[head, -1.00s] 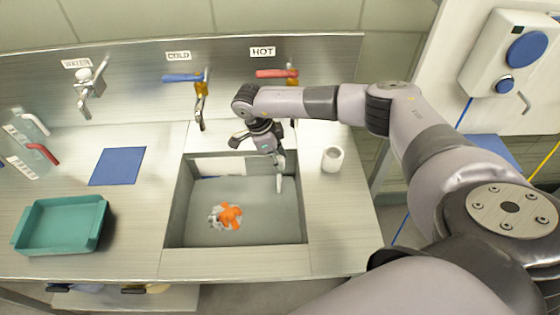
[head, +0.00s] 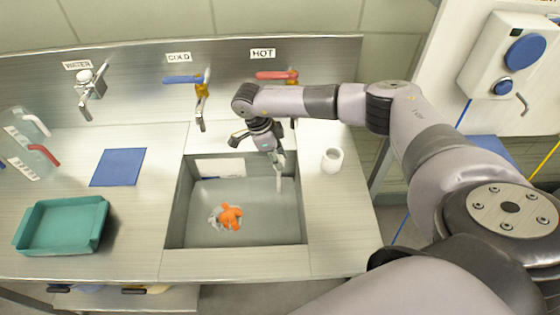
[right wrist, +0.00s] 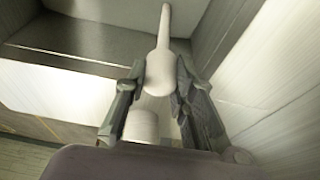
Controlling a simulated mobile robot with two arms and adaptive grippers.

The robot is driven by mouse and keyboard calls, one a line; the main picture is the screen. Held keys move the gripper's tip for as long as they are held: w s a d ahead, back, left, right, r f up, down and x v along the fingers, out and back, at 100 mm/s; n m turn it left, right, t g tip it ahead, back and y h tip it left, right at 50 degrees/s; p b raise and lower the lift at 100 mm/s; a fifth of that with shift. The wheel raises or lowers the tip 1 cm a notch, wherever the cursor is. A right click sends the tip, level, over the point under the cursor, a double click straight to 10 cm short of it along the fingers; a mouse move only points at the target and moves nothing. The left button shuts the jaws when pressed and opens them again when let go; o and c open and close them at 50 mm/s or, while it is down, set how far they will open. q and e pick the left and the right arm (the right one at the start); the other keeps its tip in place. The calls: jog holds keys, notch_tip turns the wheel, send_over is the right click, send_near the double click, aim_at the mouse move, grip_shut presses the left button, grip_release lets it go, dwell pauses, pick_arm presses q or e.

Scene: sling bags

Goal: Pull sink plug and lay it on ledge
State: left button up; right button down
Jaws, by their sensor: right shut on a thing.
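My right gripper (head: 276,156) is over the back right part of the sink (head: 174,215), pointing down. It is shut on a pale, narrow piece with a rounded knob and long stem, taken to be the sink plug (head: 279,180). In the right wrist view, the plug's knob (right wrist: 161,72) is between the fingertips and its stem runs away toward the picture's top. I cannot tell whether its far end touches the sink floor. My left gripper is not in view.
An orange and grey item (head: 229,216) lies in the sink. A white cup (head: 332,160) stands on the right ledge. A teal tray (head: 62,252) and blue mat (head: 117,167) are on the left counter. Cold (head: 200,105) and hot (head: 291,78) taps are behind the sink.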

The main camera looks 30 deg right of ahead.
jog(key=shift+r+p, duration=1.4)
jog(key=shift+r, duration=0.95)
jog(key=shift+r+p, duration=1.25)
jog(key=shift+r, duration=0.75)
jog(key=shift+a, duration=0.1)
